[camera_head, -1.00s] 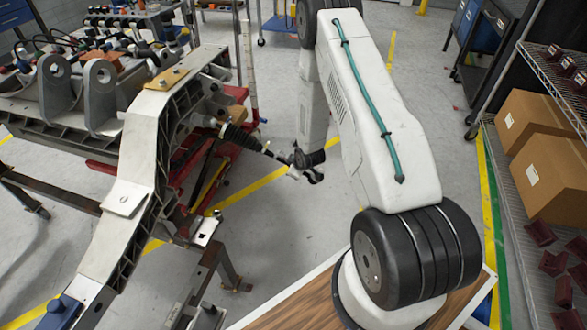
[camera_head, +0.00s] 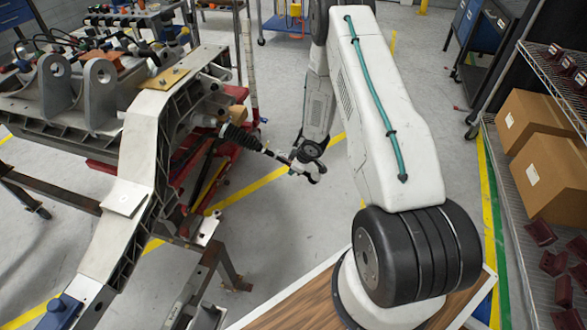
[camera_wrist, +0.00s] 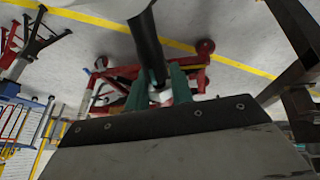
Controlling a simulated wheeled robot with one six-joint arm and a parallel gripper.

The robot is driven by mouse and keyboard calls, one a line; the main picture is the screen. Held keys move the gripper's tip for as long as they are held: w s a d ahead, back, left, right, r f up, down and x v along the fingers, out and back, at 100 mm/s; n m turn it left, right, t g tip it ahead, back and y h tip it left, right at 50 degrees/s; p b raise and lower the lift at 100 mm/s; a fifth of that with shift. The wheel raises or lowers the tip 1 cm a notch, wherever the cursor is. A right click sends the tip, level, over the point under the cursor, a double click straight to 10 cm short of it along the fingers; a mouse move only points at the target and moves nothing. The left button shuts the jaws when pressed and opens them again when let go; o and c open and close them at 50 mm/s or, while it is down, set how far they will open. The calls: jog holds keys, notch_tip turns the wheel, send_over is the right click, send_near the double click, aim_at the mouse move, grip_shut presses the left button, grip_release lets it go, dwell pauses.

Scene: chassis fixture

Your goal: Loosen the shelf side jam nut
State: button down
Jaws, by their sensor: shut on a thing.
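The chassis tie rod comes out of its ribbed black boot (camera_head: 240,138) and runs right to my wrist in the head view. In the wrist view, a dark rod (camera_wrist: 146,42) passes between the teal fingers of my gripper (camera_wrist: 160,88). The fingers are shut on a small pale part at the rod, which looks like the jam nut (camera_wrist: 160,95). The nut's faces are mostly hidden by the fingers. In the head view my gripper is small and partly covered by my wrist, and the nut cannot be made out.
The chassis frame (camera_head: 145,150) stands on the left with a red stand (camera_head: 215,155) under it. A wire shelf (camera_head: 520,215) with cardboard boxes (camera_head: 552,175) is on the right. Open floor lies between them.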

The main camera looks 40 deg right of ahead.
jog(key=c, duration=1.2)
grip_release()
jog(key=shift+f, duration=0.1)
jog(key=a+v, duration=0.1)
jog(key=v, duration=0.6)
jog(key=shift+s+d+r, duration=0.15)
jog(key=shift+d+r, duration=0.25)
jog(key=shift+d, duration=0.1)
